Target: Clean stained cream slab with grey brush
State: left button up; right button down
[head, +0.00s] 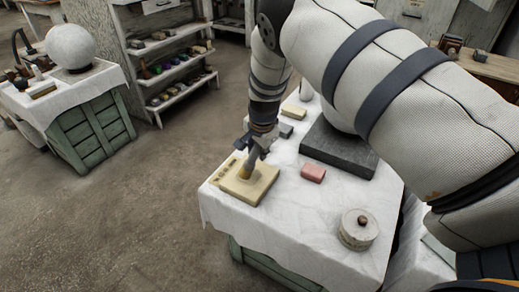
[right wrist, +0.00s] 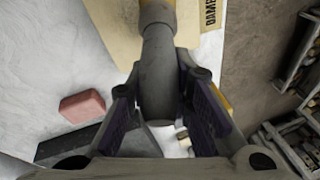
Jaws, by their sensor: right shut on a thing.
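The cream slab (head: 262,190) lies flat near the left corner of the white-draped table, with dark marks or lettering along its left side. It also fills the top of the right wrist view (right wrist: 110,28), with dark letters at its edge. My right gripper (head: 257,150) is above the slab, shut on the grey brush (head: 252,160). The brush points down, its tan end at the slab's top; I cannot tell how firmly it touches. In the right wrist view the grey handle (right wrist: 158,80) sits between the fingers. No clear stain can be made out. My left gripper is not in view.
On the same table are a pink block (head: 313,173), a dark grey slab (head: 338,150), a lidded round pot (head: 358,230), a yellow block (head: 294,112) and a small grey block (head: 286,130). A shelf (head: 180,75) and another draped table (head: 95,82) stand apart across open floor.

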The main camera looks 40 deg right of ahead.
jog(key=shift+f, duration=0.2)
jog(key=shift+s+a+r, duration=0.2)
jog(key=shift+s+a, duration=0.1)
jog(key=shift+a, duration=0.45)
jog(key=shift+f, duration=0.2)
